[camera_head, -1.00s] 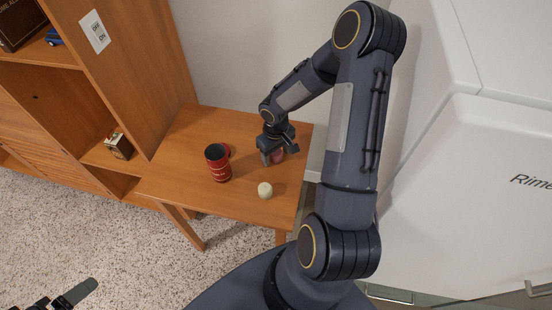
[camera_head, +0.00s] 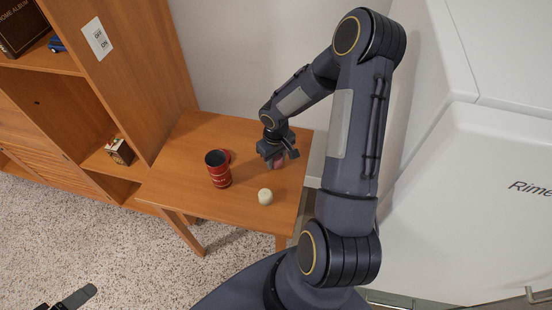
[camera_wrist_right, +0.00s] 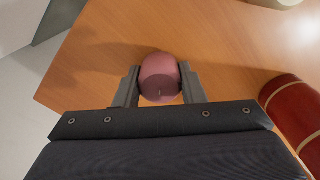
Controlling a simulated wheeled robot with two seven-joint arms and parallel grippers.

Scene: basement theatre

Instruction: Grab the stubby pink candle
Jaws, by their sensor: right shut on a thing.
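The stubby pink candle (camera_wrist_right: 159,75) is between the two fingers of my right gripper (camera_wrist_right: 159,88) in the right wrist view. The fingers touch it on both sides, and its dark wick shows. In the head view the right gripper (camera_head: 279,161) is over the wooden table, with the pink candle (camera_head: 279,166) partly hidden behind its fingers. I cannot tell whether the candle is clear of the tabletop. Part of my left gripper (camera_head: 70,301) shows at the bottom left corner of the head view; its jaw state is unclear.
A cream ball-like object (camera_head: 265,196) sits near the front edge. A wooden shelf unit (camera_head: 150,70) rises at the left, and a white appliance (camera_head: 470,190) stands at the right.

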